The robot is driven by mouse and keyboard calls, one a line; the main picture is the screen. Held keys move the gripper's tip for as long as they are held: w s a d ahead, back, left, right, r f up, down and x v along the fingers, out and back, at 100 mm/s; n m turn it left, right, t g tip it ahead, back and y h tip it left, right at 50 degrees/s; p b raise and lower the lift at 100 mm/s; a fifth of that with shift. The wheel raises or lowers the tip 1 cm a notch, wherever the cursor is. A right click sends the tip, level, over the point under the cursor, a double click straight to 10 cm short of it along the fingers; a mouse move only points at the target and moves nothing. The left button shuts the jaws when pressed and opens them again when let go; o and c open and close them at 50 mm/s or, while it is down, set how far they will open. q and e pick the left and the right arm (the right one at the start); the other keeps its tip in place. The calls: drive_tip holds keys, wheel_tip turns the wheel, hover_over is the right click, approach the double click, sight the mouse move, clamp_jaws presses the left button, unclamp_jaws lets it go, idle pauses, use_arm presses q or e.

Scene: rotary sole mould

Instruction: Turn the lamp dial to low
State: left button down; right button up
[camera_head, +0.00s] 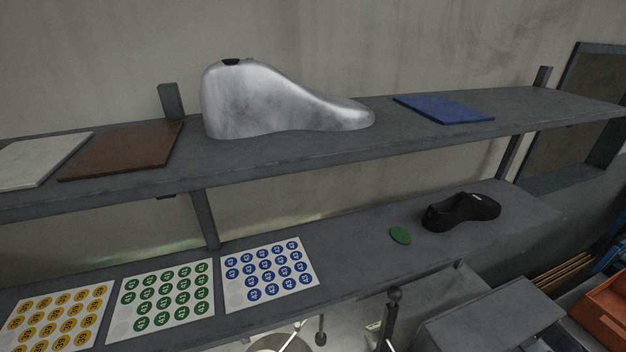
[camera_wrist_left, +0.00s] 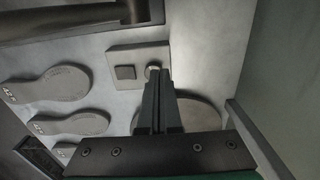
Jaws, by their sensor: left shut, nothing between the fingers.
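My left gripper (camera_wrist_left: 159,78) is shut and empty in the left wrist view. Its fingertips are at a small pale round knob (camera_wrist_left: 152,70) on a light grey plate (camera_wrist_left: 124,55). The knob may be the lamp dial; no low marking is readable. The fingers partly cover the knob, and I cannot tell whether they touch it. A dark square button (camera_wrist_left: 125,72) sits left of the knob on the same plate. The head view shows neither gripper nor the plate.
In the head view, a metal shoe last (camera_head: 270,105) stands on the upper shelf.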

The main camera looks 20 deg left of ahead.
use_arm(q)
drive_tip(key=shift+f+b, duration=3.5)
drive_tip(key=shift+f, duration=0.1)
drive_tip(key=shift+r, duration=0.1)
drive_tip(key=shift+d, duration=0.4)
drive_tip(key=shift+s+r+p, duration=0.1)
drive_tip(key=shift+s+p, duration=0.05)
drive_tip(key=shift+p, duration=0.3)
drive_tip(key=shift+s+d+p, duration=0.55)
drive_tip(key=shift+p, duration=0.15)
drive_tip(key=shift+d, duration=0.1)
drive_tip(key=shift+s+p, duration=0.3)
drive_tip(key=shift+s, duration=0.05)
